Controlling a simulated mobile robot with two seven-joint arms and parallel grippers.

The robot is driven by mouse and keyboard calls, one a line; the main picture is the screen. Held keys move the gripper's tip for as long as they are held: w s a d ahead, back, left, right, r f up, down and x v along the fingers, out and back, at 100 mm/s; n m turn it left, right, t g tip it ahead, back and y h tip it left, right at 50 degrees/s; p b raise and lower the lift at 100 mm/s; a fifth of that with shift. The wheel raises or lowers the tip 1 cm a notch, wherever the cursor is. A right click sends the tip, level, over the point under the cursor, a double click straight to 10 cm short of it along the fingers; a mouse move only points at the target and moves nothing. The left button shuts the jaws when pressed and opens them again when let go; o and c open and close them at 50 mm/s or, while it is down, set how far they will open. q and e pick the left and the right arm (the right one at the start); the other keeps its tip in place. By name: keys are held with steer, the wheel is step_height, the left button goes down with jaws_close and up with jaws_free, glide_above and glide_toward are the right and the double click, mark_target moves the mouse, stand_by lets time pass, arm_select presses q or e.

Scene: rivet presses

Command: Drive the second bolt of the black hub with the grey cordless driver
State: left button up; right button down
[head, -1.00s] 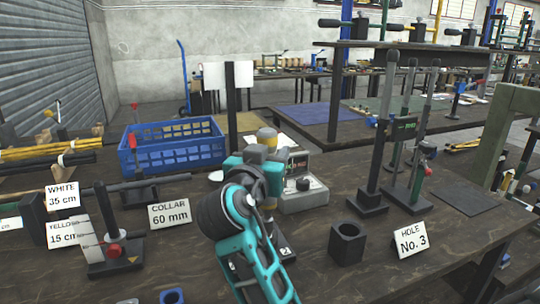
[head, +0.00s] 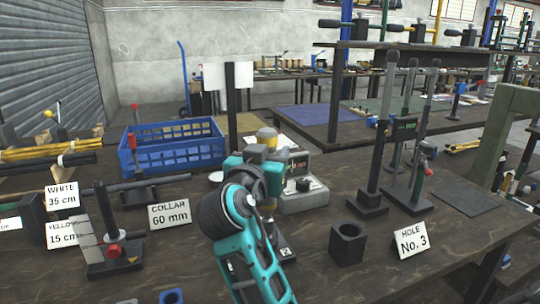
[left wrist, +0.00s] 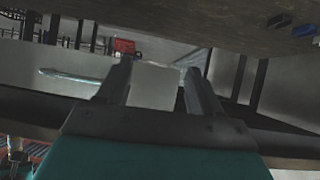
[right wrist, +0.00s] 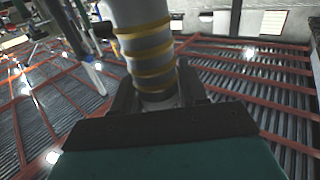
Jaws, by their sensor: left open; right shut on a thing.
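In the right wrist view, my right gripper (right wrist: 158,92) is shut on the grey cordless driver (right wrist: 145,42), a pale grey cylinder with yellow bands. In the head view, my teal right arm reaches to the middle of the table, and a grey and yellow top (head: 267,137), probably the driver's, shows above the teal wrist. The arm hides most of what is under it. I cannot make out the black hub or its bolts; a dark base with a small label (head: 285,249) shows just right of the arm. My left gripper (left wrist: 158,85) is open and empty, outside the head view.
A blue crate (head: 180,150) is at back left. A black block with a hole (head: 347,243) and a No. 3 card (head: 411,240) stand right, near black upright stands (head: 382,150). Front right table is fairly clear.

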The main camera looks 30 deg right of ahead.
steer(key=shift+f+b, duration=0.25)
steer(key=shift+b, duration=0.05)
stand_by(0.4)
steer(key=shift+f+b, duration=0.65)
steer(key=shift+f, duration=0.3)
stand_by(0.9)
steer(key=c, duration=1.9)
jaws_free()
steer(key=shift+b, duration=0.35)
steer(key=shift+o, duration=0.2)
steer(key=shift+f, duration=0.1)
